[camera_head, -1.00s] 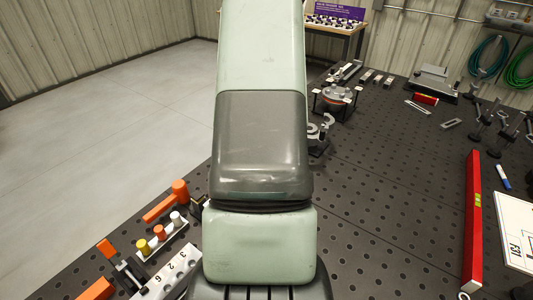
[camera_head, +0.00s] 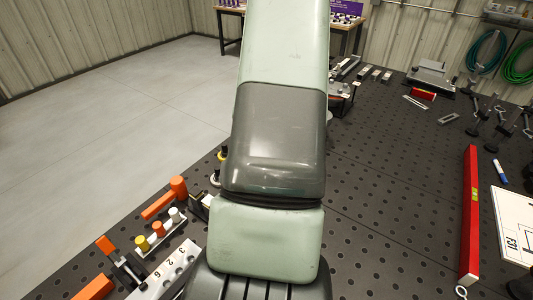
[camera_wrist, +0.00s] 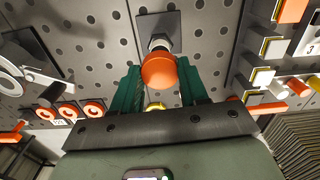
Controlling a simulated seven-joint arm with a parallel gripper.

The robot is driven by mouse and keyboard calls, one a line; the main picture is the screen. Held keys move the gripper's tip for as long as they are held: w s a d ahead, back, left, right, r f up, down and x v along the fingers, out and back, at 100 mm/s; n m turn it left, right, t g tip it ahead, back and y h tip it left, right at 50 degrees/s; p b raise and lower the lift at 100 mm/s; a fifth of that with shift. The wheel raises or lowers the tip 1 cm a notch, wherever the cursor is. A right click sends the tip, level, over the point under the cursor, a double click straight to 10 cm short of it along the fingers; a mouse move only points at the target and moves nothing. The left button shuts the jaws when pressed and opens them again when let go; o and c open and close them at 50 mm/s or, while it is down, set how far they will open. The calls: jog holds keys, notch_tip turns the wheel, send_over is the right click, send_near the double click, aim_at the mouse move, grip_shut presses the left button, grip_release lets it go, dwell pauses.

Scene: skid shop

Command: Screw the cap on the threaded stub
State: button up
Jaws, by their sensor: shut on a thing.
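In the wrist view, my gripper (camera_wrist: 158,75) has its two green fingers on either side of an orange cap (camera_wrist: 160,72) and is shut on it. Just beyond the cap, and partly hidden by it, a pale threaded stub (camera_wrist: 160,44) rises from a dark square plate (camera_wrist: 158,24). The cap overlaps the stub in this view; I cannot tell whether they touch. In the head view my arm hides the gripper, the held cap and the stub.
The perforated bench (camera_head: 390,200) has free room on the right. A rack of small coloured pegs (camera_head: 157,229) and an orange hammer (camera_head: 178,188) lie at the left. A red level (camera_head: 470,215) lies at the right. A yellow thing (camera_wrist: 155,106) shows between the finger bases.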

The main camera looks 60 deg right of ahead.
jog(key=shift+n, duration=0.6)
jog(key=shift+f, duration=0.1)
jog(key=shift+f, duration=0.65)
jog(key=shift+f, duration=0.95)
dwell(1.3)
jog(key=m, duration=0.3)
dwell(0.4)
jog(key=shift+m, duration=0.3)
